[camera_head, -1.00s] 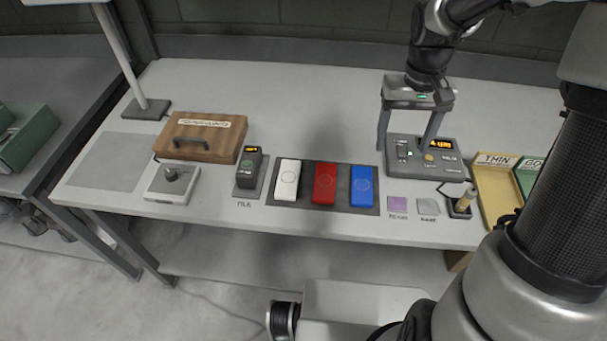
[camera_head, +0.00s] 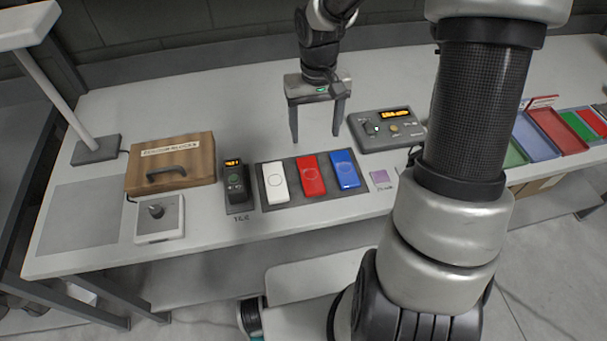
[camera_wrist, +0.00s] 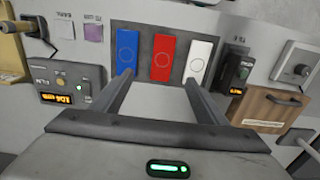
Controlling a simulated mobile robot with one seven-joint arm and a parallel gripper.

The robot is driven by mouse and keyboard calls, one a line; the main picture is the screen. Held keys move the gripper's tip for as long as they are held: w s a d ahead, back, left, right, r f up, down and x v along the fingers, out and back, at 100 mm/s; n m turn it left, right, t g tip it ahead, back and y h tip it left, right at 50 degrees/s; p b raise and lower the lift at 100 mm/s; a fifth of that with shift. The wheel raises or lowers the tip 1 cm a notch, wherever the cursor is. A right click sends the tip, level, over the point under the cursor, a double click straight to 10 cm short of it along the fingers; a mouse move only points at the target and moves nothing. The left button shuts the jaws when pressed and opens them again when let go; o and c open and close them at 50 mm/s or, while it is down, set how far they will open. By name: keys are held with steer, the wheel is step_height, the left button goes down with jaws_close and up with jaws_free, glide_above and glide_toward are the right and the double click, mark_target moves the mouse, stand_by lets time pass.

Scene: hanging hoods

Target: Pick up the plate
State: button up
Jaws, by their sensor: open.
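No thing is clearly marked as the plate. White (camera_head: 274,183), red (camera_head: 309,177) and blue (camera_head: 346,170) flat rounded pieces lie side by side on a dark mat (camera_head: 325,198). They also show in the wrist view: blue (camera_wrist: 128,52), red (camera_wrist: 162,58), white (camera_wrist: 197,58). A thin purple square (camera_head: 380,177) lies right of the mat; a similar grey square (camera_wrist: 65,27) shows beside it in the wrist view. A larger flat grey square (camera_head: 80,212) lies at the bench's left. My gripper (camera_head: 317,133) is open and empty, behind and above the red and blue pieces.
A wooden box (camera_head: 172,165), a knob box (camera_head: 160,219) and a dark handheld device (camera_head: 236,183) stand left of the mat. A control box with an orange display (camera_head: 388,130) stands to the right. Coloured trays (camera_head: 556,131) are farther right. A lamp post (camera_head: 62,97) rises at the left.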

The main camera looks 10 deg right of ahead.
glide_above(310, 174)
steer(key=f, duration=1.1)
steer(key=shift+s+d, duration=0.3)
steer(key=shift+d, duration=0.1)
steer(key=shift+w+a+f, duration=0.15)
steer(key=shift+a+f, duration=0.05)
steer(key=shift+f, duration=1.2)
steer(key=shift+w+a+f, duration=0.15)
steer(key=shift+f, duration=1.25)
steer(key=c, duration=1.2)
